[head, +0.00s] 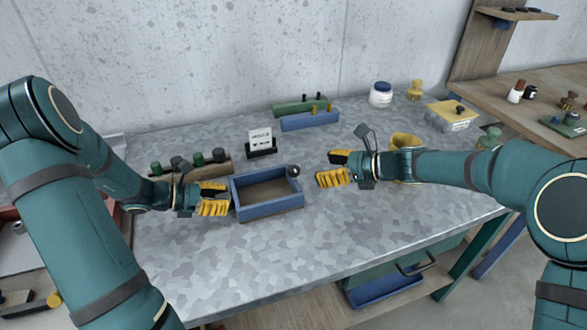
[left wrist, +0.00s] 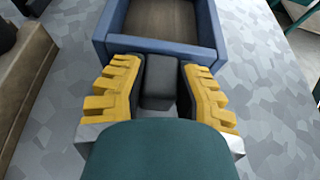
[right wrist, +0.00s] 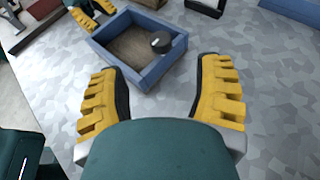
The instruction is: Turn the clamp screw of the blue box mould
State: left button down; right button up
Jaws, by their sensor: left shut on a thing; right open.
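The blue box mould (head: 267,213) stands on the metal table, with a brownish filling or floor inside. Its clamp screw is a round dark knob (head: 294,171) at the right far corner; it also shows in the right wrist view (right wrist: 161,43). My left gripper (head: 214,197) is at the box's left side. In the left wrist view it is shut on a dark block (left wrist: 160,82) against the blue wall. My right gripper (head: 336,168) is open and empty, a little to the right of the knob, its fingers pointing towards the box.
A small sign (head: 260,143) stands behind the box. Green and blue moulds (head: 310,121) lie at the back. A rack of dark-topped pieces (head: 190,163) is behind my left gripper. A yellow container (head: 407,141) is behind my right arm. The front table area is clear.

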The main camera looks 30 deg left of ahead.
aim_at(296, 169)
jog(key=x, duration=1)
jog(key=shift+r, duration=0.1)
grip_shut()
